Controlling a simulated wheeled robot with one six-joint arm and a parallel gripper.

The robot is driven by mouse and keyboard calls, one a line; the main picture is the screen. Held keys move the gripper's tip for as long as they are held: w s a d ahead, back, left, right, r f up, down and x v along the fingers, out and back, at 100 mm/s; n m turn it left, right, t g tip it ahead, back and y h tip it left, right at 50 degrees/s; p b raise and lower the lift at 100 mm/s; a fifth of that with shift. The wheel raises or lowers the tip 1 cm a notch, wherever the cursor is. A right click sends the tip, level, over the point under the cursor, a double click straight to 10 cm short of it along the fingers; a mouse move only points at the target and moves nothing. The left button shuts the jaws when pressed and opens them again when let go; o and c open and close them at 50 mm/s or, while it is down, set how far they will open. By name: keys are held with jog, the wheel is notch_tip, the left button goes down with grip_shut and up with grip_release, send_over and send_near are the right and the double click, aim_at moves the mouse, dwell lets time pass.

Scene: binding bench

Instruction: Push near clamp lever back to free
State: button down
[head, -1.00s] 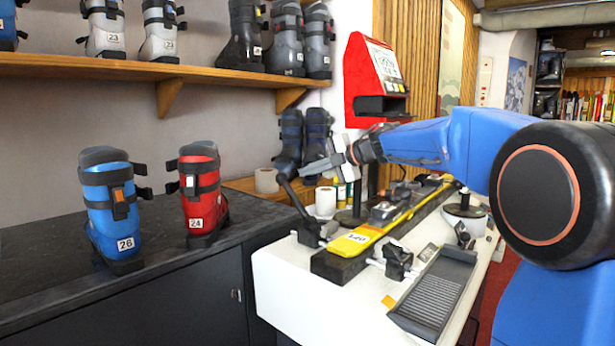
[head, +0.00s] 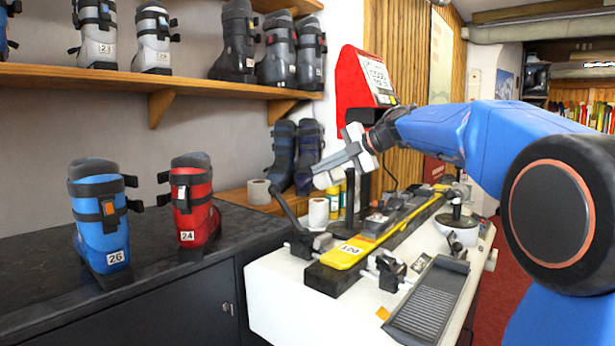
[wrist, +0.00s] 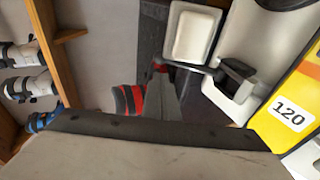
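A clamp (head: 303,243) stands at the near left side of the yellow ski (head: 343,256) labelled 120. Its long dark lever (head: 287,208) tilts up and to the left. A second dark clamp (head: 388,272) sits at the ski's right side. My gripper (head: 322,180) is above the bench, up and right of the lever's tip, with a visible gap in the head view. I cannot tell whether its fingers are apart. In the wrist view the dark clamp (wrist: 240,80) is beside the ski (wrist: 285,110); a large grey surface fills the bottom.
A white paper roll (head: 318,212) stands behind the clamp. A ribbed grey tray (head: 428,305) lies at the bench's right front. Blue boot (head: 101,220) and red boot (head: 193,205) stand on the dark counter at left. A red machine (head: 362,85) rises behind my gripper.

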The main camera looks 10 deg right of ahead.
aim_at(279, 188)
jog(key=x, duration=1.3)
jog(key=shift+w+a+f, duration=0.1)
jog(key=shift+w+f, duration=0.05)
jog(key=shift+a, duration=0.1)
jog(key=shift+w+a+f+g, duration=0.3)
jog(key=shift+w+a+g, duration=0.05)
jog(key=shift+w+g, duration=0.05)
jog(key=shift+w+a+f+h, duration=0.1)
jog(key=shift+w+f+h, duration=0.2)
jog(key=shift+h, duration=0.2)
jog(key=shift+r, duration=0.1)
jog(key=v, duration=1.4)
